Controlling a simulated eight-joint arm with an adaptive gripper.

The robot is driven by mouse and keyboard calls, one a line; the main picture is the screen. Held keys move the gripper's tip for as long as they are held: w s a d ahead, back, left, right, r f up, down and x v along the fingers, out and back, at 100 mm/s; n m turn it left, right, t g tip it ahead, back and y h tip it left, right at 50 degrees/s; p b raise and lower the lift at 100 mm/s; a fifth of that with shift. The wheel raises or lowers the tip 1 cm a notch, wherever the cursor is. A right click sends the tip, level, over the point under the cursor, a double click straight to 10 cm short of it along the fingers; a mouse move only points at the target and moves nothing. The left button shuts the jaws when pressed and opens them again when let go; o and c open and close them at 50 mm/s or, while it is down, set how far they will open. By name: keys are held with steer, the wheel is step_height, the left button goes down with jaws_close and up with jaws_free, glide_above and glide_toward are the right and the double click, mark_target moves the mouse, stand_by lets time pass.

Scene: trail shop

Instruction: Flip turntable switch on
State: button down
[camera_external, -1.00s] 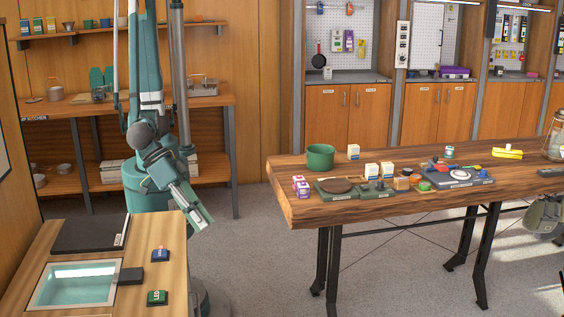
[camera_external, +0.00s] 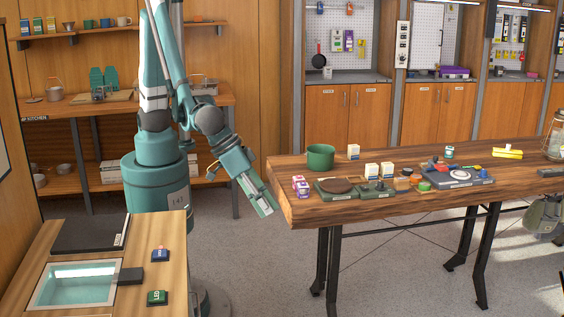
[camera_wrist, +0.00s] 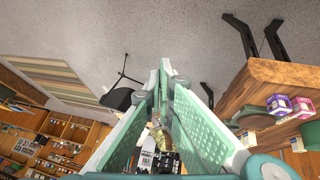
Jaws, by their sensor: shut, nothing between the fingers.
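On the wooden table, a green base with a brown round plate (camera_external: 336,186) lies at the near left, with a small green box (camera_external: 374,190) beside it. Farther right, a dark flat device with a pale round platter (camera_external: 459,175) lies on the same table. Which one is the turntable, and how its switch stands, is too small to tell. My gripper (camera_external: 265,208) points down in front of the table's left end, apart from it. In the wrist view my gripper (camera_wrist: 166,72) is shut and empty, its two green fingers meeting at the tips.
The wooden table (camera_external: 310,213) carries a green pot (camera_external: 320,157), small white boxes (camera_external: 372,169) and purple boxes (camera_external: 301,187). A counter (camera_external: 188,254) with a glass panel stands at the near left. Bare floor (camera_external: 265,270) lies between counter and table.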

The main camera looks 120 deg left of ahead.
steer(key=w+a+r+g+p, duration=0.1)
steer(key=w+a+r, duration=0.1)
steer(key=a, duration=1.4)
steer(key=w+a+r+g+p, duration=0.1)
steer(key=w+a, duration=0.3)
steer(key=a, duration=1.2)
steer(key=w+a+r+g+p, duration=0.1)
steer(key=w+a+r+p, duration=0.2)
steer(key=a, duration=1.3)
steer(key=shift+w+r+h, duration=0.3)
steer(key=shift+w+r, duration=0.05)
steer(key=shift+w, duration=0.05)
steer(key=shift+f, duration=0.15)
glide_above(364, 188)
steer(key=w+a, duration=0.1)
step_height(364, 188, down, 11)
steer(key=shift+w+r+b, duration=0.1)
steer(key=shift+b, duration=0.25)
steer(key=shift+w+d+f, duration=0.1)
steer(key=shift+f, duration=1.1)
